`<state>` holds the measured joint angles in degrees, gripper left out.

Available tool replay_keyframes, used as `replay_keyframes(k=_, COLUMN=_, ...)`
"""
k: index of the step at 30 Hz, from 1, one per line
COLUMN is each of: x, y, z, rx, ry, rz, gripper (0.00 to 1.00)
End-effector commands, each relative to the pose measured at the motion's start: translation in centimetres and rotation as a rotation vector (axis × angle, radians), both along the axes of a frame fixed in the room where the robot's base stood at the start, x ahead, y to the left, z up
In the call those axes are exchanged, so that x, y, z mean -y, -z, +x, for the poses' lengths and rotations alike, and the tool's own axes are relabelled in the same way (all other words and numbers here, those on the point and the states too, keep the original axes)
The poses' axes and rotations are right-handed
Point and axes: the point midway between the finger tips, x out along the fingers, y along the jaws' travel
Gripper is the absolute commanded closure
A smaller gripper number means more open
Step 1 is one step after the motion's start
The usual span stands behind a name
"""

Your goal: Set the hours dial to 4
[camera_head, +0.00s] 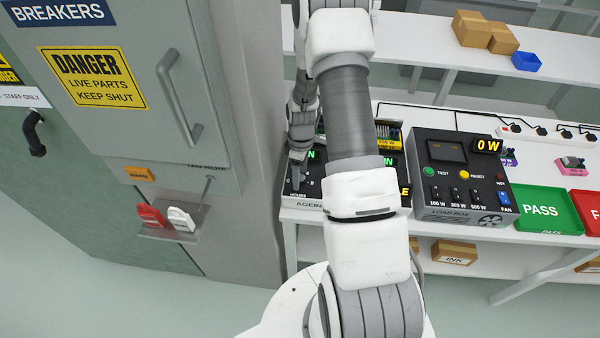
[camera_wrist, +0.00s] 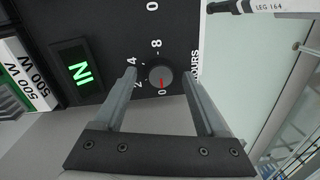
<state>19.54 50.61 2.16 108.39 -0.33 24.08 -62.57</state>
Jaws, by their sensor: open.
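The hours dial (camera_wrist: 160,75) is a round dark grey knob on a black panel (camera_wrist: 105,22), seen in the wrist view. Its red mark points at the 0. Printed numbers lie around it, with "HOURS" along the panel edge. My gripper (camera_wrist: 159,73) is open, its two fingers on either side of the dial in the picture. I see no finger pressed on the knob; the remaining depth to it is hard to judge. In the head view my gripper (camera_head: 297,170) is over the left end of the ageing unit (camera_head: 310,203), and the dial is hidden there.
A lit green "IN" window (camera_wrist: 80,73) is beside the dial. The breaker cabinet (camera_head: 110,80) stands close to the left of the bench. A load box (camera_head: 462,178) and a green PASS tray (camera_head: 545,210) are to the right.

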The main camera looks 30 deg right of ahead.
Motion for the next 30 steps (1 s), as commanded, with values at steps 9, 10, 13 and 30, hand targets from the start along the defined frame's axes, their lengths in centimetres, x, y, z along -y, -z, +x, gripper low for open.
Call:
replay_keyframes(k=9, x=-0.01, y=0.21, z=0.02, rx=0.001, ry=0.0, rz=-0.001, gripper=0.27)
replay_keyframes(k=10, x=-0.01, y=0.21, z=0.02, rx=0.001, ry=0.0, rz=-0.001, gripper=0.32)
replay_keyframes(k=13, x=0.0, y=0.21, z=0.01, rx=0.001, ry=0.0, rz=-0.001, gripper=0.5)
replay_keyframes(k=30, x=0.0, y=0.26, z=0.0, rx=0.0, ry=0.016, rz=0.0, gripper=1.0)
